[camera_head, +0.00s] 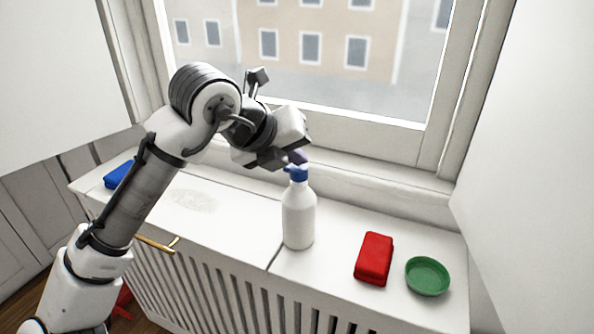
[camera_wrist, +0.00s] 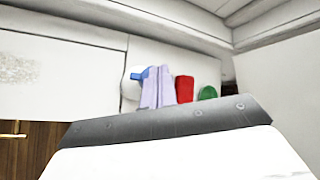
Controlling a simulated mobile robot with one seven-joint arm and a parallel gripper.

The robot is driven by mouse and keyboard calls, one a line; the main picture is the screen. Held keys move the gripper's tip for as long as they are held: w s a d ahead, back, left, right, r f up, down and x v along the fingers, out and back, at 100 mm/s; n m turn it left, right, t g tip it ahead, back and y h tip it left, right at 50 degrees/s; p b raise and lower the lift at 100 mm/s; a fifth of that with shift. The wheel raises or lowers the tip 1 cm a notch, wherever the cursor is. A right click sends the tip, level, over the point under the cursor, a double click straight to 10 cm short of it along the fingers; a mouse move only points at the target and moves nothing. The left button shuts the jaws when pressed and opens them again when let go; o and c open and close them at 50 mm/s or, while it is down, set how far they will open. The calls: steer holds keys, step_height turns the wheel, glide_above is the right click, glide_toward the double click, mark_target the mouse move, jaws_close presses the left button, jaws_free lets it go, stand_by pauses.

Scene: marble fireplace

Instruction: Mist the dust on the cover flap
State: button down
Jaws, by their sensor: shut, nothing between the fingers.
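A white spray bottle (camera_head: 299,212) with a blue spray head (camera_head: 297,173) stands upright on the white cover under the window, just right of the seam. The cover flap (camera_head: 238,222) is the panel left of that seam, with a brass handle (camera_head: 157,243) at its front edge. A grey dust patch (camera_head: 194,201) lies on the flap, and it also shows in the wrist view (camera_wrist: 18,69). My gripper (camera_head: 294,157) is shut and empty at the spray head's top; I cannot tell whether they touch. In the wrist view its lavender fingers (camera_wrist: 158,88) partly hide the bottle (camera_wrist: 131,88).
A red block (camera_head: 374,258) and a green round dish (camera_head: 427,276) sit right of the bottle. A blue object (camera_head: 119,174) lies at the cover's left end. The window frame rises behind, and white walls stand at both sides.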

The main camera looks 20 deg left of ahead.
mark_target(295, 170)
steer(key=shift+f, duration=0.1)
stand_by(0.4)
steer(key=shift+f+b, duration=0.35)
steer(key=shift+f, duration=0.05)
steer(key=shift+r, duration=0.1)
steer(key=shift+r+p, duration=0.4)
step_height(295, 170, up, 6)
steer(key=p, duration=0.5)
stand_by(0.8)
